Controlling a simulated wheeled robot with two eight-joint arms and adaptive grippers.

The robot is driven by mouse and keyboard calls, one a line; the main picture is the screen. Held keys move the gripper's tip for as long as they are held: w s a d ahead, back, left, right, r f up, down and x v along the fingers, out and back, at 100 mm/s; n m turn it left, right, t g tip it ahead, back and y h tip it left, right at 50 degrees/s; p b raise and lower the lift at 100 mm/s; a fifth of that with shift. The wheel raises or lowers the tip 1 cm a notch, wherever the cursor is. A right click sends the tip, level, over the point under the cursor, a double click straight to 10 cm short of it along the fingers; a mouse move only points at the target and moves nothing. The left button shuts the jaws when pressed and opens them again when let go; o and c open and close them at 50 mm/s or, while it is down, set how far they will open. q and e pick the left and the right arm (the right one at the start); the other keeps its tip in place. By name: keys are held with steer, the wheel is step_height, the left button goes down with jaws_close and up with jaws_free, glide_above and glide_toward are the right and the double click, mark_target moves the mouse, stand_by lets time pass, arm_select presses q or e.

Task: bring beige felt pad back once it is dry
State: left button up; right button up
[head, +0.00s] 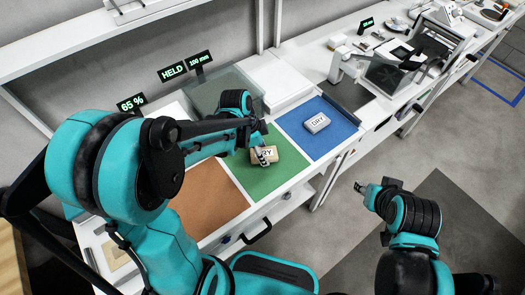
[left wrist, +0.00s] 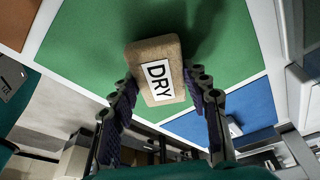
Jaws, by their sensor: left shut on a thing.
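The beige felt pad (left wrist: 158,65) has a white label reading DRY. It sits between the two fingers of my left gripper (left wrist: 163,112) in the left wrist view. In the head view the pad (head: 267,154) shows over the green mat (head: 275,178), partly hidden by my left gripper (head: 257,150). I cannot tell whether it touches the mat. A pale block (head: 317,122), also labelled DRY, lies on the blue mat (head: 330,143) to the right. My right gripper (head: 362,187) is off the bench, over the floor; its fingers are too small to read.
A brown mat (head: 205,200) lies left of the green one. Displays behind read 65 % (head: 131,103), HELD (head: 173,70) and 100 mm (head: 199,58). A grey-green box (head: 208,92) and a white box (head: 275,80) stand at the back. Equipment (head: 385,72) fills the bench farther right.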

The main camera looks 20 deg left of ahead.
arm_select(q)
steer(key=shift+f+b, duration=0.55)
steer(key=shift+f, duration=0.05)
steer(key=o, duration=1.1)
steer(key=shift+r, duration=0.1)
steer(key=v, duration=1.2)
steer(key=shift+s, duration=0.1)
